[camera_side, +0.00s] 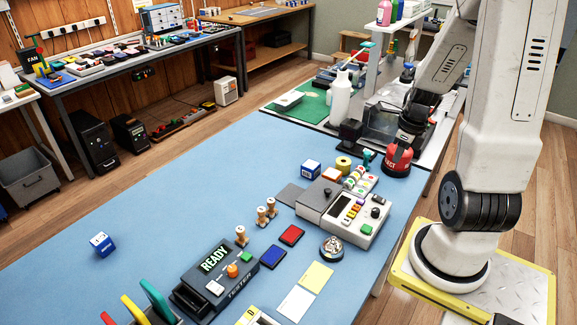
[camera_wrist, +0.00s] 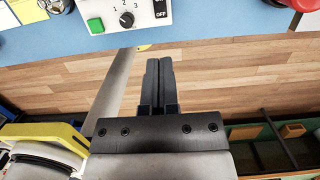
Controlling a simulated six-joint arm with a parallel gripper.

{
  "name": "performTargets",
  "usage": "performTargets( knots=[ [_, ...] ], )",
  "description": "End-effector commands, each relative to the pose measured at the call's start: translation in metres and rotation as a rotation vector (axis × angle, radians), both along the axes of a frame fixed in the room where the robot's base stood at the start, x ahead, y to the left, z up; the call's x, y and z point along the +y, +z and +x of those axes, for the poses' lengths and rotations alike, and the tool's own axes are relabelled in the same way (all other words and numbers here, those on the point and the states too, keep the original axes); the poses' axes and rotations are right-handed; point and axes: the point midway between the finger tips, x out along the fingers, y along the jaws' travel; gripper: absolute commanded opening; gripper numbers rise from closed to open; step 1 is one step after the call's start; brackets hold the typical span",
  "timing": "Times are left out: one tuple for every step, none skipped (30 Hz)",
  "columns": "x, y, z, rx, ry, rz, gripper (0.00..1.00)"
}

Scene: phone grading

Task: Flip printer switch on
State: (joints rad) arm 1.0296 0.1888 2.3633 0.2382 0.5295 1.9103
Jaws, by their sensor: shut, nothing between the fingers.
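The printer (camera_side: 357,217) is a white box with a dark display, coloured buttons and a black knob, joined to a grey part, on the blue table in the side view. In the wrist view a white panel (camera_wrist: 102,12) shows at the top edge, with a green button, a black knob marked 1 2 3 and a black switch (camera_wrist: 160,10) labelled OFF. The switch is cut off by the frame, so its position cannot be told. My gripper (camera_wrist: 159,62) is shut and empty, apart from the panel, with wooden floor behind it. Its fingertips cannot be made out in the side view.
A red round object (camera_side: 398,161) stands near the table's right edge, below my arm. A round metal bell-like object (camera_side: 332,247), red and blue cards and a dark tester (camera_side: 221,277) reading READY lie near the printer. The table's left part is mostly clear.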

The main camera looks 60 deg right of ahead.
Motion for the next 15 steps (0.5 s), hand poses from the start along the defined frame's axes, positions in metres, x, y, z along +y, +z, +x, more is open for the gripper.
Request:
performTargets(
  knots=[
    [-0.0003, -0.0001, 0.0042, 0.0, 0.003, 0.0, 0.0],
    [-0.0005, -0.0002, 0.0063, 0.0, 0.002, 0.0, 0.0],
    [-0.0007, -0.0002, 0.0087, 0.0, 0.002, 0.0, 0.0],
    [-0.0009, -0.0002, 0.01, 0.0, 0.002, 0.0, 0.0],
    [-0.001, -0.0002, 0.0109, 0.0, 0.002, 0.0, 0.0],
    [-0.001, -0.0001, 0.0113, 0.0, 0.001, 0.0, 0.0],
    [-0.0011, -0.0001, 0.0112, 0.0, 0.001, 0.0, 0.0],
    [-0.0011, -0.0002, 0.011, 0.0, 0.001, 0.0, 0.0],
    [-0.0011, -0.0002, 0.0109, 0.0, 0.001, 0.0, 0.0],
    [-0.0011, -0.0002, 0.0109, 0.0, 0.0, 0.0, 0.0],
    [-0.0011, -0.0002, 0.0109, 0.0, 0.0, 0.0, 0.0],
    [-0.0011, -0.0002, 0.0108, 0.0, 0.0, 0.0, 0.0],
    [-0.0011, -0.0003, 0.0108, 0.0, 0.0, 0.0, 0.0],
    [-0.0011, -0.0004, 0.0109, 0.0, 0.0, 0.0, 0.0],
    [-0.001, -0.0008, 0.0109, 0.0, 0.0, 0.0, 0.0]
  ],
)
